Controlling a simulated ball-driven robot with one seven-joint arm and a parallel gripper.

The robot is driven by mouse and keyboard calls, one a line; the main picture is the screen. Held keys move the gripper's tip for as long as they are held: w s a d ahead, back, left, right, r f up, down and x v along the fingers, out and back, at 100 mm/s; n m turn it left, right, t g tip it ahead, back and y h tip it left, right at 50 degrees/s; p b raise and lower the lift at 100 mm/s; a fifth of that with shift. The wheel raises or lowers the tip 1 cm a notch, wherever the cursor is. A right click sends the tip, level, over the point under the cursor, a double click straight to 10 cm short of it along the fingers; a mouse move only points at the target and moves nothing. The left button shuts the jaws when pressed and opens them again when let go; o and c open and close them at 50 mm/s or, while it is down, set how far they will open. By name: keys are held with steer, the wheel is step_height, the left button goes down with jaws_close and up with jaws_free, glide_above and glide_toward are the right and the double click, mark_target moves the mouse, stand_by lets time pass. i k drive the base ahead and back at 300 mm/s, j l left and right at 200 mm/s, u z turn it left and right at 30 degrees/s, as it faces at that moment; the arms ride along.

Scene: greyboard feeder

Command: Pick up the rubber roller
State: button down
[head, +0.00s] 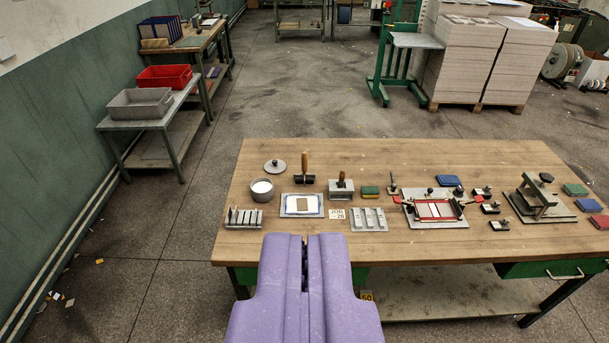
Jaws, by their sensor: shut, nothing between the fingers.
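The rubber roller (304,179) lies on the wooden workbench (420,250), toward the back left of the top. It has a dark roller and a brown wooden handle that points up and away. It sits just behind a white, blue-edged plate with a tan rectangle (303,204). My gripper (305,240) shows as two purple fingers at the bottom centre. It is shut and empty, at the bench's front edge in the picture, apart from the roller and nearer to me.
Left of the roller are a pot with white contents (262,189) and a round lid (275,166). Right of it stands a metal block with a knobbed tool (341,188). Jigs fill the right.

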mark_target(303, 177)
steer(key=i+u, duration=0.1)
steer(key=i, duration=0.45)
steer(key=i+l+u, duration=0.1)
steer(key=i, duration=0.5)
steer(key=i+l+u, duration=0.1)
steer(key=i, duration=0.45)
steer(key=i+l+u, duration=0.1)
steer(key=i, duration=0.45)
steer(key=l, duration=0.15)
